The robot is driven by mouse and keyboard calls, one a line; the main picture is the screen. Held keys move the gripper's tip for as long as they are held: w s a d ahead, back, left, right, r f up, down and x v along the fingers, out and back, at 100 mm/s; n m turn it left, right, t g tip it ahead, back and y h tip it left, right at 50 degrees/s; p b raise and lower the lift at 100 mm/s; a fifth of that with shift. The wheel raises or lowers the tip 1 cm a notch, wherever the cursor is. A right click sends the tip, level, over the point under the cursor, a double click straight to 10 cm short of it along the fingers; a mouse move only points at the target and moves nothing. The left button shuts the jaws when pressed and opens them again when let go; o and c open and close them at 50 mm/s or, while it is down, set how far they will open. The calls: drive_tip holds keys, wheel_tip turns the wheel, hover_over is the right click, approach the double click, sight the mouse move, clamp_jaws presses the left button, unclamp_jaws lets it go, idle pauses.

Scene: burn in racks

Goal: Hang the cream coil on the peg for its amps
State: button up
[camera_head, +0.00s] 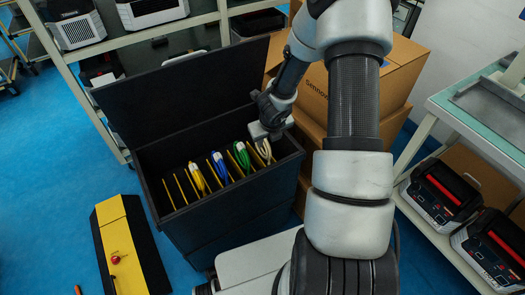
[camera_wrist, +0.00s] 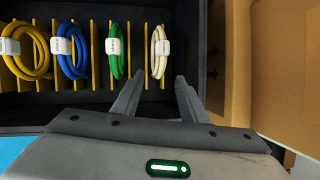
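The cream coil (camera_head: 264,150) stands in the rightmost used slot of an open black bin (camera_head: 233,192). It also shows in the wrist view (camera_wrist: 159,50), with a white label tag on it. My gripper (camera_wrist: 158,86) is open and empty, its two fingers apart on the near side of the coil and not around it. In the head view my gripper (camera_head: 264,139) is above the bin's right end, close to the coil, and hides part of it. The coil's amps print is too small to read. No peg can be made out in either view.
Yellow dividers separate yellow (camera_wrist: 32,52), blue (camera_wrist: 70,52) and green (camera_wrist: 116,50) coils left of the cream one. The bin's lid (camera_head: 185,95) stands open behind. Cardboard boxes (camera_head: 400,75) are close on the right. A yellow-black board (camera_head: 122,248) lies on the floor.

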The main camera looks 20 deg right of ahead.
sight(267, 144)
drive_tip(key=b+x, duration=0.1)
drive_tip(key=x, duration=0.6)
drive_tip(key=shift+w+d+f+b, duration=0.1)
drive_tip(key=shift+w+f+b, duration=0.05)
drive_tip(key=shift+w+b, duration=0.15)
clamp_jaws()
